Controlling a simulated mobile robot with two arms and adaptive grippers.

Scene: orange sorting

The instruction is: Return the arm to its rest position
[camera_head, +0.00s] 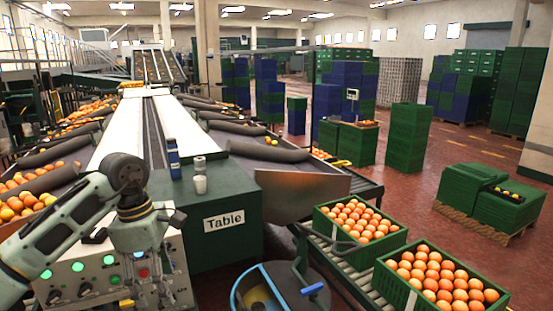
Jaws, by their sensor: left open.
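My left arm comes in from the lower left. Its wrist bends over and my left gripper (146,292) points down in front of the control panel (85,267) with lit green buttons. The gripper is open, and I see nothing held between its fingers. The fingers are small and partly blend with the panel behind them. My right gripper does not show.
Crates of oranges, near (383,284) and farther (322,222), sit on a roller conveyor (345,287) at right.

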